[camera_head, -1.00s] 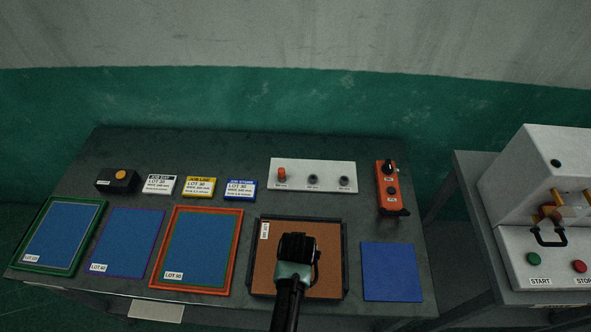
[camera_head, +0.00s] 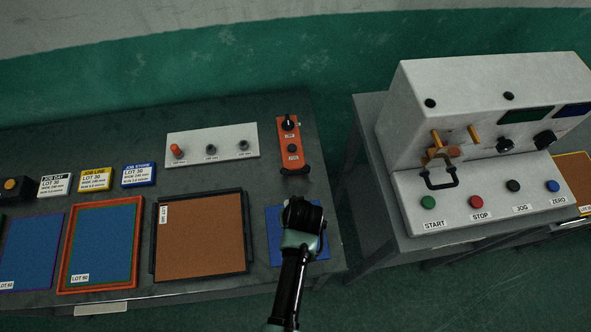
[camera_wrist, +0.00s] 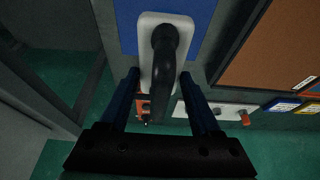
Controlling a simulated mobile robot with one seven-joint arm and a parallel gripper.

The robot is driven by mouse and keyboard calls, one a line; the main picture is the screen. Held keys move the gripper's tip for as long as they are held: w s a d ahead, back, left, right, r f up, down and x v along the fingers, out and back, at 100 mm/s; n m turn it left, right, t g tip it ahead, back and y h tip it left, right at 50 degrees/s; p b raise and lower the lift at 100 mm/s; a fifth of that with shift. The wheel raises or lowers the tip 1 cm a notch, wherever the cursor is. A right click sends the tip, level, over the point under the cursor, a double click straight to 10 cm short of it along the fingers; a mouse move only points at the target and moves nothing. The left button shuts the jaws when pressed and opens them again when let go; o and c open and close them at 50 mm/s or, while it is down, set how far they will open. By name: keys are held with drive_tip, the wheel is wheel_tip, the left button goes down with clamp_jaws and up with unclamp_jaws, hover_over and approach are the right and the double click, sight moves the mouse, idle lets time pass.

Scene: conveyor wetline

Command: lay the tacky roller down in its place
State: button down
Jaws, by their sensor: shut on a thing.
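The tacky roller (camera_wrist: 155,28) shows in the wrist view as a pale body with a black handle. My gripper (camera_wrist: 160,78) is shut with a finger on each side of the black handle. Below the roller is a blue mat (camera_wrist: 128,28), which lies at the table's right end in the head view (camera_head: 276,240). My gripper (camera_head: 301,220) is over this mat there, and the wrist hides the roller. I cannot tell whether the roller touches the mat or hangs above it.
Left of the blue mat is a black-framed brown tray (camera_head: 199,277). Behind the mat is an orange control pendant (camera_head: 292,150), and a white panel with knobs (camera_head: 212,133) is further left. A white machine (camera_head: 470,201) stands across a gap to the right.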

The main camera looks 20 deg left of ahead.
wheel_tip(320, 180, down, 7)
drive_tip(key=b, duration=0.5)
drive_tip(key=shift+r, duration=0.1)
drive_tip(key=shift+f+b, duration=0.6)
drive_tip(key=shift+b, duration=0.15)
idle(0.4)
unclamp_jaws()
drive_tip(key=v, duration=1.3)
drive_tip(key=shift+b, duration=0.4)
